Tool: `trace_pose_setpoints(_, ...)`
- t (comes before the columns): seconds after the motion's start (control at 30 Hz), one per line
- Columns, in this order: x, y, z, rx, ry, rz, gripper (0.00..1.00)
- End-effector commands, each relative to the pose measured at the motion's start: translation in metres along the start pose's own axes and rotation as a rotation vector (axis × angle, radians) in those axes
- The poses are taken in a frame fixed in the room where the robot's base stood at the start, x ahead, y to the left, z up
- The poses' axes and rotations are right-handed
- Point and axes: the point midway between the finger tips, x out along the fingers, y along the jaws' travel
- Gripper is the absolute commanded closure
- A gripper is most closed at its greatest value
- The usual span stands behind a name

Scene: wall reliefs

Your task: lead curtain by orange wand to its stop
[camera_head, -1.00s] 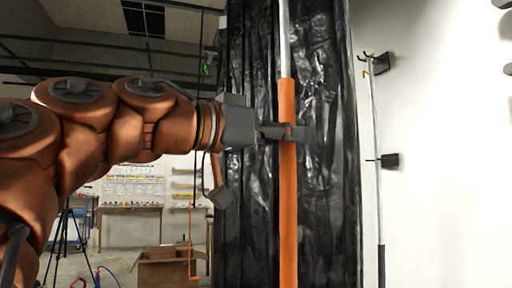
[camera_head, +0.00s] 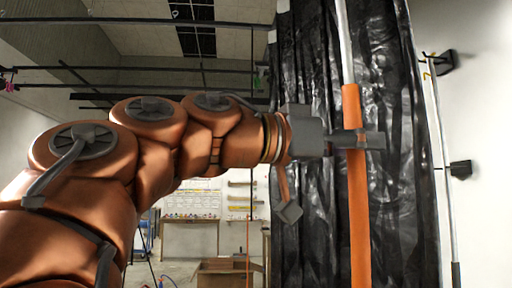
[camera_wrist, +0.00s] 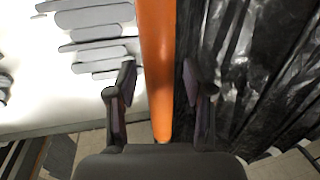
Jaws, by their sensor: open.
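The orange wand (camera_head: 358,215) hangs nearly upright, slightly tilted, in front of the black curtain (camera_head: 305,215), with a pale rod above its orange part. My gripper (camera_head: 360,140) reaches in from the left at the upper part of the orange section. In the wrist view the orange wand (camera_wrist: 157,60) runs between the two fingers of my gripper (camera_wrist: 160,105). The fingers are open, with gaps on both sides of the wand. The black curtain (camera_wrist: 265,70) fills the right of the wrist view. The curtain's top lies outside the head view.
A pale pole (camera_head: 440,150) hangs on dark wall brackets (camera_head: 460,169) right of the curtain. A cardboard box (camera_head: 222,272) stands on the floor behind, near a table (camera_head: 190,222). Grey slats (camera_wrist: 95,35) on a white surface show in the wrist view.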

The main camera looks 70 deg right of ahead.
Motion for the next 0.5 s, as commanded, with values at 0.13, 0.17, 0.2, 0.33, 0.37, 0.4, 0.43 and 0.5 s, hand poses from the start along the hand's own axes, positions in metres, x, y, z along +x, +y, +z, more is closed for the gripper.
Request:
trace_pose_setpoints(0.13,-0.001,0.0,0.0,0.0,0.0,0.0,0.48)
trace_pose_setpoints(0.17,-0.002,0.0,0.0,0.0,0.001,-0.001,0.48)
trace_pose_setpoints(0.2,-0.005,0.0,0.0,0.0,0.001,-0.001,0.48)
trace_pose_setpoints(0.33,-0.019,-0.001,-0.001,0.0,0.003,-0.004,0.48)
trace_pose_setpoints(0.37,-0.024,-0.001,-0.001,0.0,0.003,-0.005,0.48)
trace_pose_setpoints(0.4,-0.031,-0.001,-0.001,0.0,0.003,-0.004,0.48)
trace_pose_setpoints(0.43,-0.037,-0.001,-0.001,0.0,0.003,-0.002,0.48)
trace_pose_setpoints(0.5,-0.051,-0.001,-0.001,-0.001,0.002,-0.003,0.48)
